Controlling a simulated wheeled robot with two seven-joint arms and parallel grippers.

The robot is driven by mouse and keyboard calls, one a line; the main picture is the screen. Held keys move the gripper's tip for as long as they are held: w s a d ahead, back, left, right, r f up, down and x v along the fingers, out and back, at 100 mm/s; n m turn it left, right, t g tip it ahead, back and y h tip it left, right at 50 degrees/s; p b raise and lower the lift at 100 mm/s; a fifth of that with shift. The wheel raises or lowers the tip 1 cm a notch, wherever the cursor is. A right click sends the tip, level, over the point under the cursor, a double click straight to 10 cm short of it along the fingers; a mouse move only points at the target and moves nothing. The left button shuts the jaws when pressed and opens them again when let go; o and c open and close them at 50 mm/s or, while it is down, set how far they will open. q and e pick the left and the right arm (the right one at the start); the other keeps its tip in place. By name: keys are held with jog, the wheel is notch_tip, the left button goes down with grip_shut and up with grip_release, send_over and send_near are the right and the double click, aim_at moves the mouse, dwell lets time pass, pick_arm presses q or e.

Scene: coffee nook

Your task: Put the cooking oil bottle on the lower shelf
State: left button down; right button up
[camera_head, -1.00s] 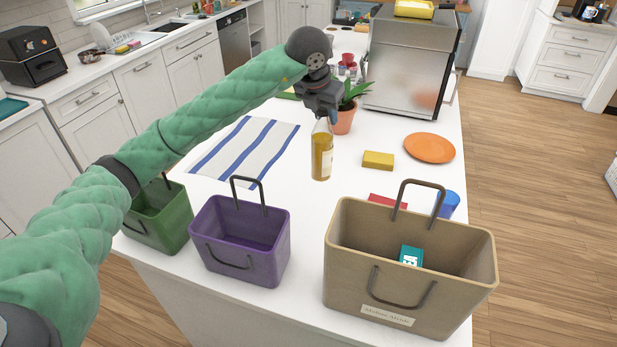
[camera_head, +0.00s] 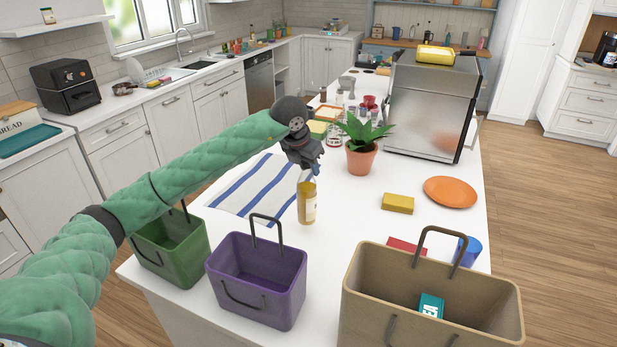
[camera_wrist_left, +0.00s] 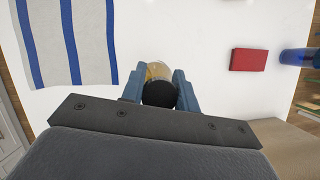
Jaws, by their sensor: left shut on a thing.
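The cooking oil bottle (camera_head: 307,203) is a clear bottle of yellow oil with a pale label. It is upright over the white island, beside the striped towel. My left gripper (camera_head: 308,170) is shut on its upper part. In the left wrist view the bottle (camera_wrist_left: 157,72) shows from above, its dark cap between the blue fingers of my left gripper (camera_wrist_left: 157,84). I cannot tell whether its base touches the island. A white wall shelf (camera_head: 60,25) with a jar shows at top left, and a blue shelf unit (camera_head: 432,14) at the back. My right gripper is not in view.
Green (camera_head: 172,245), purple (camera_head: 257,280) and tan (camera_head: 430,295) baskets line the near edge of the island. A potted plant (camera_head: 361,158), a yellow block (camera_head: 398,203), an orange plate (camera_head: 450,192) and a large metal appliance (camera_head: 432,100) stand to the right.

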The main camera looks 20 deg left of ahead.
aim_at(308, 176)
pick_arm(q)
jog(key=shift+f, duration=1.8)
jog(key=c, duration=1.1)
grip_release()
jog(key=shift+f, duration=0.1)
jog(key=shift+o, duration=0.2)
